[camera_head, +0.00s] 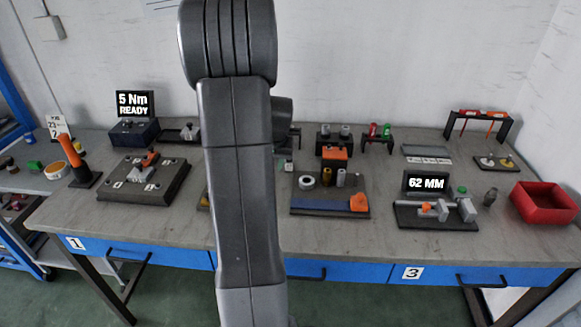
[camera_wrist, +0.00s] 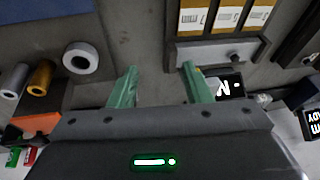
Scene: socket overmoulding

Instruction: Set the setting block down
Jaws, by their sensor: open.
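My gripper (camera_wrist: 160,74) shows in the wrist view with its two green fingers spread apart over grey tabletop. No object shows between the fingertips. In the head view my arm hides the gripper and the place under it. I cannot pick out the setting block for certain. A grey block (camera_head: 466,210) stands on the fixture (camera_head: 432,221) by the "62 MM" display (camera_head: 426,183), but I cannot tell whether it is the setting block.
A tray (camera_head: 310,208) with a ring, cylinders and an orange piece stands right of my arm; its ring (camera_wrist: 80,58) shows left of the fingers. A labelled holder (camera_wrist: 213,49) lies beyond the fingertips. A red bin (camera_head: 543,204) stands far right. Bare tabletop (camera_head: 370,245) runs along the front.

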